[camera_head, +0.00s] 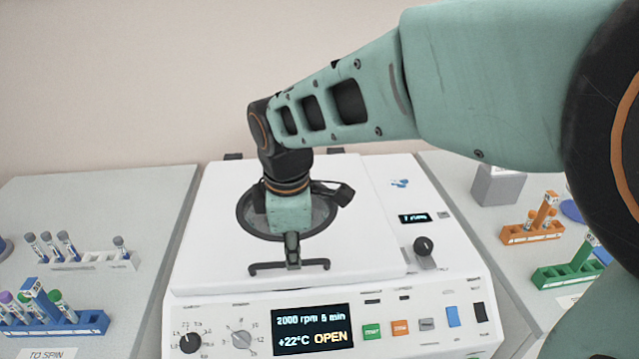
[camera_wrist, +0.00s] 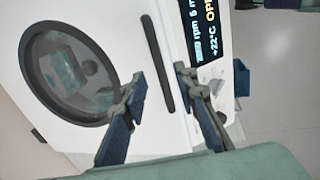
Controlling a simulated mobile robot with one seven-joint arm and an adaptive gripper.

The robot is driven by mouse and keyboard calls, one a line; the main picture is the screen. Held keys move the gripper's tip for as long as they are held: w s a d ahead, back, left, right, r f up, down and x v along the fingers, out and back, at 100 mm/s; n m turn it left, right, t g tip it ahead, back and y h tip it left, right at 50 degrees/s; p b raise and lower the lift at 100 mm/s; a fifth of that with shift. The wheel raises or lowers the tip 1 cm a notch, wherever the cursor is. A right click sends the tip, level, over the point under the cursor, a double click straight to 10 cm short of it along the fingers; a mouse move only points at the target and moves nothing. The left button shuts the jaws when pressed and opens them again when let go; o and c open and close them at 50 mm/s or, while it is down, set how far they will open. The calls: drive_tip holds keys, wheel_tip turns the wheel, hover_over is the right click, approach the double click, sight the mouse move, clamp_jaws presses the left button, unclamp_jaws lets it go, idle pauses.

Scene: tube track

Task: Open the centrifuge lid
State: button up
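The centrifuge (camera_head: 400,311) is a white machine in the middle of the head view, with its display reading "OPEN". Its white lid (camera_head: 215,215) lies flat and closed, with a round window (camera_head: 325,215) partly hidden by my arm. A dark bar handle (camera_head: 265,269) runs along the lid's front edge. My gripper (camera_head: 292,262) points down over the middle of this handle. In the wrist view my gripper (camera_wrist: 162,82) is open, with one finger on each side of the handle (camera_wrist: 155,50). I cannot tell whether the fingers touch it.
On the left bench stand a white rack (camera_head: 85,262) and a blue rack (camera_head: 90,324) with tubes. On the right are an orange rack (camera_head: 520,236), a green rack (camera_head: 560,275) and a grey block (camera_head: 497,185). A knob (camera_head: 424,247) stands right of the lid.

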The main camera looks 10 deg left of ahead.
drive_tip(key=f, duration=0.1)
drive_tip(key=f+b, duration=0.2)
drive_tip(key=shift+w+f, duration=0.15)
drive_tip(key=shift+w, duration=0.15)
clamp_jaws()
